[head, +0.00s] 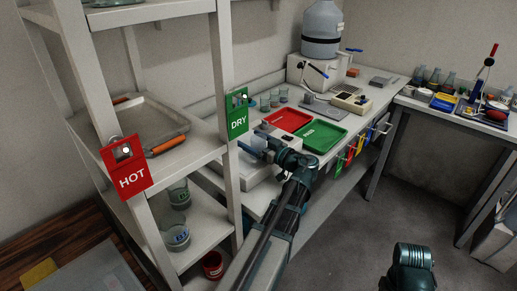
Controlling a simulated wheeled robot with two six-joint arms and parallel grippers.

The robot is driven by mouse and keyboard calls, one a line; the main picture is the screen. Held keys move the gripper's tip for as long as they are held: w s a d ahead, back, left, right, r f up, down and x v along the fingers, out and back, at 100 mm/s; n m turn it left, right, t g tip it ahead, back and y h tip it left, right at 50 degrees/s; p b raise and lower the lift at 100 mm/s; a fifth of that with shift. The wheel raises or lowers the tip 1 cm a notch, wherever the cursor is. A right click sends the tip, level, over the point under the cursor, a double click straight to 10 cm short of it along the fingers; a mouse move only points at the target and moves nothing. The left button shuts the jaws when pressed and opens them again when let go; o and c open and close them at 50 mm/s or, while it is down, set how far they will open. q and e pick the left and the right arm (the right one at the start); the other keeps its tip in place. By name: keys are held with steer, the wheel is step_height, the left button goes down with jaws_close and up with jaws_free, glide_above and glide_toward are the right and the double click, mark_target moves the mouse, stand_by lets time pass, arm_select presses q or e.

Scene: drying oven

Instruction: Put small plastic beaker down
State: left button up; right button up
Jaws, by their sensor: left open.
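My left gripper (268,146) reaches in over the white bench, just right of the green DRY sign. It is open. A small pale, translucent beaker (258,142) is right at its fingertips, above or on a white box-like device (241,171). I cannot tell whether the fingers touch the beaker, and its base is hidden. My right gripper's fingers do not show; only a dark part of my right arm is at the bottom edge.
A red tray (288,119) and a green tray (323,136) lie behind the gripper. Several glass beakers (274,97) stand at the wall. The shelf rack with the HOT sign (127,167) and DRY sign (237,114) is close on the left. Grey floor (350,225) is open on the right.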

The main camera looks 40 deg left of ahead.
arm_select(q)
jaws_close()
stand_by(0.3)
steer(key=shift+r, duration=0.1)
step_height(320, 180, up, 2)
steer(key=shift+p, duration=1.1)
step_height(320, 180, up, 2)
steer(key=shift+p, duration=1.05)
steer(key=s+d, duration=0.3)
steer(key=d, duration=0.4)
steer(key=s+d, duration=0.4)
steer(key=d, duration=0.4)
step_height(320, 180, up, 10)
steer(key=p, duration=1)
steer(key=shift+w+a+r, duration=0.15)
steer(key=shift+a+r, duration=0.05)
